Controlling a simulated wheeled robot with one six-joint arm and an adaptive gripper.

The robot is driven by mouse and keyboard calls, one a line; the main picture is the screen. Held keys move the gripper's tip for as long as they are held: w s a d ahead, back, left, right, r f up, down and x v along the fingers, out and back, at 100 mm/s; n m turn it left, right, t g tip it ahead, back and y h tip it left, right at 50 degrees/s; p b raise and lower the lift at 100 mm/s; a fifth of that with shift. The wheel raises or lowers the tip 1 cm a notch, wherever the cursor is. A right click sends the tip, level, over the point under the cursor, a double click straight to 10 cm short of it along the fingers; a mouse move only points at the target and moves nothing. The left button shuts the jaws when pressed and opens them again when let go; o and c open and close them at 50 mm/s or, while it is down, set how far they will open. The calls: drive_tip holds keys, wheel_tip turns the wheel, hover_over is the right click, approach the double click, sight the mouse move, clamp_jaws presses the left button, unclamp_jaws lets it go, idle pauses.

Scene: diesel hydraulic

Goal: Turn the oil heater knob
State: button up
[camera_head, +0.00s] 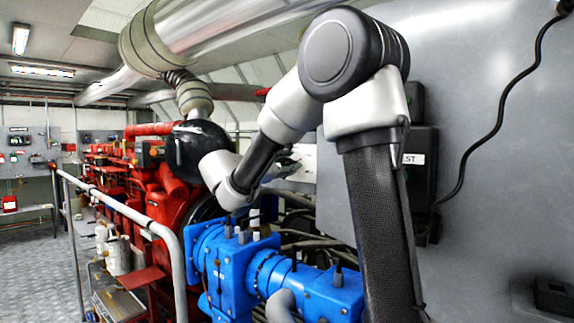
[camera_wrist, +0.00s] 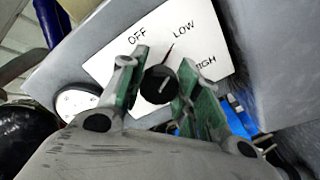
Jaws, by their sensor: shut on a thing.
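The oil heater knob (camera_wrist: 158,88) is small, round and black, with a pale pointer mark on its face. It sits on a white label plate (camera_wrist: 120,58) printed OFF, LOW and HIGH, with a thin dark red line near LOW. My gripper (camera_wrist: 160,76) has its green-padded fingers on both sides of the knob and is shut on it. In the head view the plate (camera_head: 304,163) shows partly behind my arm, and the knob is hidden there; my gripper (camera_head: 284,164) is small and dark beside the plate.
A round white gauge (camera_wrist: 76,102) is left of the plate. Blue pump housings (camera_head: 238,268) and dark hoses lie below my arm. A red engine (camera_head: 165,195) and a metal railing (camera_head: 125,208) are at left. A grey cabinet wall (camera_head: 480,170) with a hanging black cable is at right.

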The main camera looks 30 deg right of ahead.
drive_tip(key=o, duration=1)
drive_tip(key=shift+o, duration=0.2)
drive_tip(key=v, duration=1.2)
